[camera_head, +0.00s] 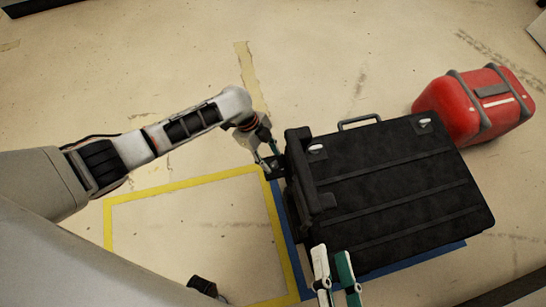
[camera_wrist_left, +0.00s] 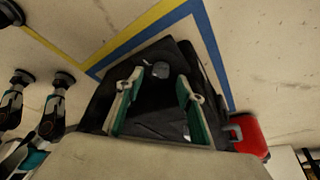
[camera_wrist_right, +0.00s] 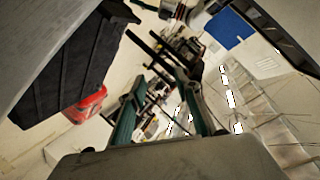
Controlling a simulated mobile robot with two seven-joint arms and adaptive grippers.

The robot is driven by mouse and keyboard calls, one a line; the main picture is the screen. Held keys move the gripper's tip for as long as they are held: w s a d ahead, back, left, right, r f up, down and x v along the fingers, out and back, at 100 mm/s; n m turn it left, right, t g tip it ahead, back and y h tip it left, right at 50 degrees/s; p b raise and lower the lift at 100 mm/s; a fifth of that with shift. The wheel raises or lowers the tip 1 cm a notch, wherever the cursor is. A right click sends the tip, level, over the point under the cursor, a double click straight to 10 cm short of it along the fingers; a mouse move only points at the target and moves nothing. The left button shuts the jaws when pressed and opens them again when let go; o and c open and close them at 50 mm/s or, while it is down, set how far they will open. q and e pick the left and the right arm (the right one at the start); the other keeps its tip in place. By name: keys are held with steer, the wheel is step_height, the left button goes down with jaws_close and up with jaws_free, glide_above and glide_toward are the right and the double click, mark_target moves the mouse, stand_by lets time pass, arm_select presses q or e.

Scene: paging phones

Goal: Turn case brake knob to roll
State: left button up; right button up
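The black case (camera_head: 395,185) lies on the floor with two pale fittings on top and a handle at its far side. A small dark block (camera_head: 276,167) projects from its left side; I cannot tell whether this is the brake knob. My left gripper (camera_head: 268,158) is beside that block, with its fingers apart. In the left wrist view the open fingers frame the dark case, with a small grey fitting (camera_wrist_left: 161,70) between and beyond them. My right gripper (camera_head: 336,277) is open at the case's near edge. In the right wrist view nothing is between its fingers (camera_wrist_right: 160,100).
A red case (camera_head: 478,102) stands on the floor beyond the black case to the right. A yellow outlined square (camera_head: 185,184) of bare floor lies to the left, and blue floor tape (camera_head: 420,256) borders the black case. The floor beyond the handle is clear.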

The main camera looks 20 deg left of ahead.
arm_select(q)
steer(key=shift+x, duration=0.85)
arm_select(e)
steer(key=shift+a+m, duration=0.35)
steer(key=shift+m, duration=0.25)
steer(key=shift+r, duration=0.1)
arm_select(q)
jaws_close()
